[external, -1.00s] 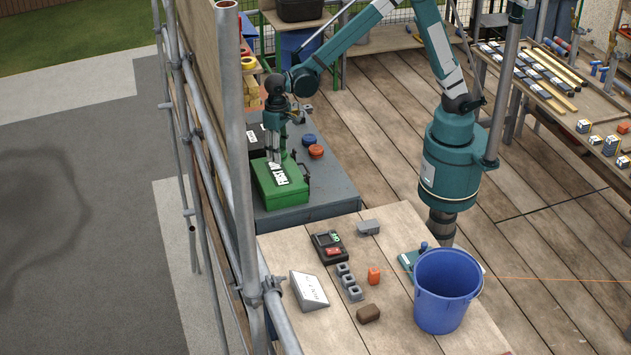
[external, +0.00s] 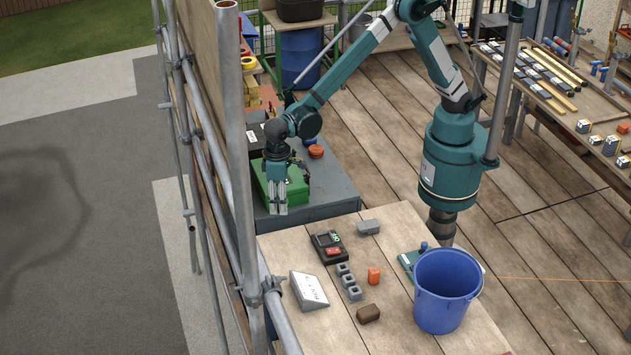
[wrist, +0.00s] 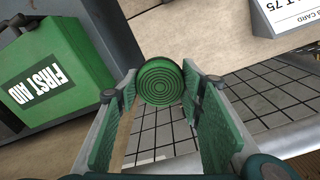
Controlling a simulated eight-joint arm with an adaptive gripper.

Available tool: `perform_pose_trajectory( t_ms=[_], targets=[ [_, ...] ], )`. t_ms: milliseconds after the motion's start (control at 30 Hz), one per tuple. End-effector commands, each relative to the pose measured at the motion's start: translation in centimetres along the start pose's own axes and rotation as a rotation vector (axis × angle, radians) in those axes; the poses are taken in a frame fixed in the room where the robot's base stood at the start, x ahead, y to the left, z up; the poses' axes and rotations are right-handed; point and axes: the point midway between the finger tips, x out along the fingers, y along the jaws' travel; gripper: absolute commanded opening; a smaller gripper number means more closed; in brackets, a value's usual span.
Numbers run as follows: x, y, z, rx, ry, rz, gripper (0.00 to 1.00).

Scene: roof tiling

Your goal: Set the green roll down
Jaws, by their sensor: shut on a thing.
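The green roll (wrist: 160,82) shows end-on in the wrist view, with rings on its round face. It sits between the fingertips of my gripper (wrist: 163,88), which is shut on it. In the external view my gripper (external: 279,207) points down beside the near side of the green first aid box, over or near the edge of the grey chest. I cannot make out the roll in that view. Whether the roll touches any surface below is not clear.
The green first aid box (external: 296,187) stands on the grey chest (external: 335,192); it shows at left in the wrist view (wrist: 85,72). The wooden bench (external: 395,238) is close by, with a white card stand (external: 310,290), several small items and a blue bucket (external: 443,290).

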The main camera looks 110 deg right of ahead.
Motion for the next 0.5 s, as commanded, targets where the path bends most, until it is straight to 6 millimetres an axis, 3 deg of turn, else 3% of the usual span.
perform_pose_trajectory(
  t_ms=[33, 300, 500],
  targets=[
    [0.4, -1.8, 0.2, -0.042, 0.000, 0.000, 0.25],
    [2.4, -10.0, 2.0, -0.258, 0.000, 0.000, 0.25],
    [3.5, -14.0, 3.2, -0.368, 0.000, 0.000, 0.25]
  ],
)
